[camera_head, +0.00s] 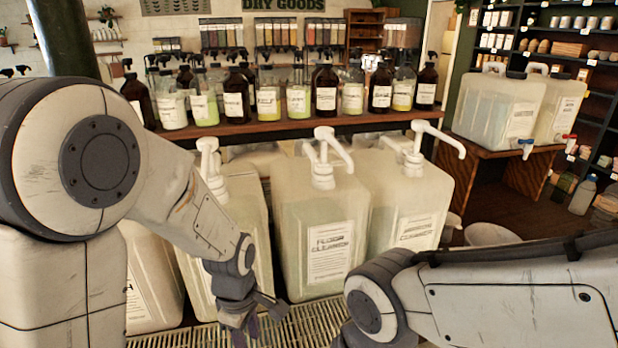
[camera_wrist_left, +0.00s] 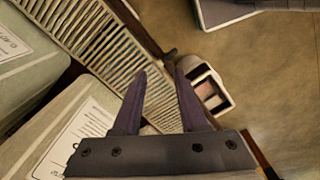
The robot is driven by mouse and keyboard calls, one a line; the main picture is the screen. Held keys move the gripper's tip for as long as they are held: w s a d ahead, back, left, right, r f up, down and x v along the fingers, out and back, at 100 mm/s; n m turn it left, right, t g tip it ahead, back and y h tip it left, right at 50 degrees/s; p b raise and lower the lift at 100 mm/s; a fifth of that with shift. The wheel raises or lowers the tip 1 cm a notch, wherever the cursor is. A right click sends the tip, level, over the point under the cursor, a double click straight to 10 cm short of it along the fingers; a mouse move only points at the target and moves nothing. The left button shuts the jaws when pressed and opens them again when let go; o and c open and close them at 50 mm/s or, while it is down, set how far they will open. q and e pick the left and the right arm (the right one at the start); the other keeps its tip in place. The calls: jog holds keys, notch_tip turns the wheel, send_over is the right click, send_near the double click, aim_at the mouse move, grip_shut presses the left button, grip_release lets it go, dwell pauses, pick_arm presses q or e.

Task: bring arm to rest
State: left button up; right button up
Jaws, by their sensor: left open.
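My left arm comes in from the left in the head view, and its gripper (camera_head: 243,325) hangs low in front of the pump buckets, above the slatted grate. In the left wrist view the left gripper (camera_wrist_left: 162,80) has its two dark fingers apart with nothing between them. My right arm (camera_head: 490,300) crosses the lower right of the head view; its gripper is out of frame. The floor cleaner bucket (camera_head: 325,235) stands in the middle with a white pump on top. Another pump bucket (camera_head: 405,205) stands to its right, and one (camera_head: 245,205) to its left is partly hidden by my left arm.
The slatted grate (camera_head: 300,318) runs along the front of the buckets. A shelf of pump bottles (camera_head: 325,90) stands behind them. Two tap containers (camera_head: 500,110) sit on a wooden stand at the right. The left wrist view shows open floor (camera_wrist_left: 270,75) beyond the grate.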

pick_arm(q)
jog(key=s+d+r+m, duration=0.3)
jog(key=s+m, duration=0.4)
jog(key=m, duration=0.3)
jog(key=s+d+r+m, duration=0.4)
jog(key=s+r+m, duration=0.2)
jog(key=m, duration=0.5)
jog(key=shift+s+d+r+m+h, duration=0.3)
jog(key=shift+s+h, duration=0.1)
jog(key=shift+s, duration=0.75)
